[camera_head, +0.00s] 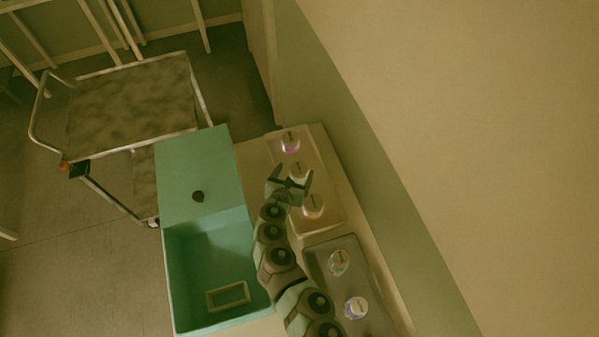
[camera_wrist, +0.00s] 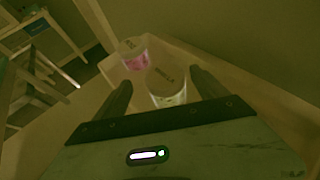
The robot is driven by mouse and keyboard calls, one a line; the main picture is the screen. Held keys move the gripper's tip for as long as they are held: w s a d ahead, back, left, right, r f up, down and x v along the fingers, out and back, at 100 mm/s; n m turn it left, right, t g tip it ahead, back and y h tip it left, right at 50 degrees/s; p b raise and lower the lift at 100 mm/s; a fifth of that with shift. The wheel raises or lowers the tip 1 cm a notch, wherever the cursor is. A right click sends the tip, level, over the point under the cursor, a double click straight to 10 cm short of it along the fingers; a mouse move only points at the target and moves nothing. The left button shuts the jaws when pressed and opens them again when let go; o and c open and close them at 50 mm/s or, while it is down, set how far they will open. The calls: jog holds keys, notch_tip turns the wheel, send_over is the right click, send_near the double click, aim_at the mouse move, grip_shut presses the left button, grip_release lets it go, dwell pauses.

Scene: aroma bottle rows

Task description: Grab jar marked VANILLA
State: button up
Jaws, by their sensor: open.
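A white-lidded jar with greenish contents (camera_wrist: 168,92) stands upright between the open fingers of my gripper (camera_wrist: 160,79) in the wrist view. Its lid carries dark lettering that looks like VANILLA, but it is too small and blurred to be sure. In the head view it is the middle jar (camera_head: 300,170) of the far tray, partly hidden by my gripper (camera_head: 290,177). The fingers are on either side of it; I cannot tell whether they touch it. A jar with pink contents (camera_head: 290,142) stands just beyond, also visible in the wrist view (camera_wrist: 133,55).
An orange-tinted jar (camera_head: 313,206) stands nearer on the same pale tray (camera_head: 327,171). A second, grey tray (camera_head: 318,268) holds a greenish jar (camera_head: 339,262) and a purple jar (camera_head: 356,308). A teal sink unit (camera_head: 178,270) lies left of my arm; a wall rises at right.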

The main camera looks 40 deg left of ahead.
aim_at(299, 168)
jog(key=shift+w+a+f, duration=0.25)
jog(key=shift+w+f, duration=0.05)
jog(key=shift+w, duration=0.1)
jog(key=shift+w+d+x, duration=0.1)
jog(key=shift+d+x, duration=0.1)
jog(key=shift+x, duration=0.85)
jog(key=shift+w+d+x, duration=0.15)
jog(key=shift+x, duration=0.95)
jog(key=shift+w+a+f, duration=0.1)
jog(key=shift+w+a, duration=0.1)
jog(key=shift+w, duration=0.15)
jog(key=shift+c, duration=0.3)
jog(key=c, duration=1.5)
jog(key=shift+c, duration=0.4)
